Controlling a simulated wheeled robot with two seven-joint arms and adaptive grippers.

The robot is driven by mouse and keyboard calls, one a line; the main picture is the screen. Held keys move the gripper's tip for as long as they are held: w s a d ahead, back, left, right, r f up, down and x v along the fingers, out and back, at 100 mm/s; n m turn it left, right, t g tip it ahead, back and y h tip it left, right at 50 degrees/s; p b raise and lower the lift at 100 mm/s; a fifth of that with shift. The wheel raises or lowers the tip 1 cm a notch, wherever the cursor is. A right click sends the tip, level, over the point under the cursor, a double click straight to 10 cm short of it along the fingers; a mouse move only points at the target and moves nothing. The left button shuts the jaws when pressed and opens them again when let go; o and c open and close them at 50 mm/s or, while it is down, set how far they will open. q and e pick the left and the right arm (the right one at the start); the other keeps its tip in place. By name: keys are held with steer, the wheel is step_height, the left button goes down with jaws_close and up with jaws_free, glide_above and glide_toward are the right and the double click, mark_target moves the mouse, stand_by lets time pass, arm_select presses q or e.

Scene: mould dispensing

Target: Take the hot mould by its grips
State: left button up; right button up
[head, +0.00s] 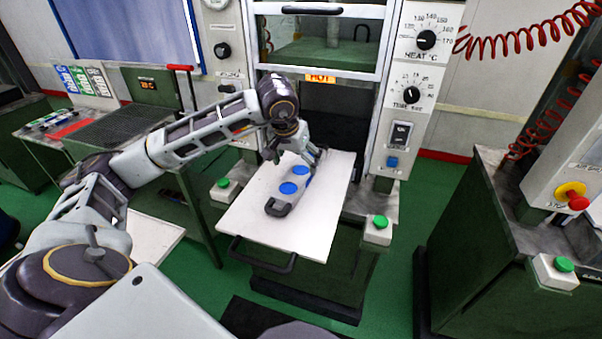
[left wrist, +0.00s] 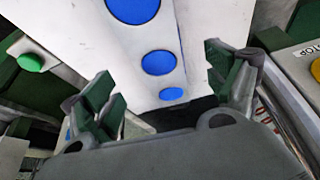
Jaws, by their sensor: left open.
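The mould (head: 279,198) is a long grey block with round blue discs on top. It lies on the pulled-out white tray (head: 252,222) of the press, under the "HOT" sign. A dark grip (head: 278,208) shows at its near end; its far end is hidden by my left gripper (head: 296,153). That gripper points down over the far part of the mould. In the left wrist view my left gripper (left wrist: 165,92) has its green-padded fingers wide apart. The blue discs (left wrist: 158,62) show beyond and between them. I cannot tell whether the fingers touch the mould. My right gripper is not in view.
The press frame and dark opening (head: 335,115) stand right behind the tray. A heat and time panel (head: 415,80) is at its right. Green buttons (head: 380,222) flank the tray. A tray handle (head: 262,255) juts out in front. A side table (head: 110,130) is at left.

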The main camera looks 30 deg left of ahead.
mark_target(301, 170)
arm_select(q)
steer(key=shift+x, duration=1.05)
steer(key=p+x, duration=0.1)
steer(key=x, duration=0.1)
steer(key=shift+w+f, duration=0.3)
steer(key=shift+f, duration=0.15)
steer(key=c, duration=1.5)
steer(key=shift+r, duration=0.1)
steer(key=shift+c, duration=1.4)
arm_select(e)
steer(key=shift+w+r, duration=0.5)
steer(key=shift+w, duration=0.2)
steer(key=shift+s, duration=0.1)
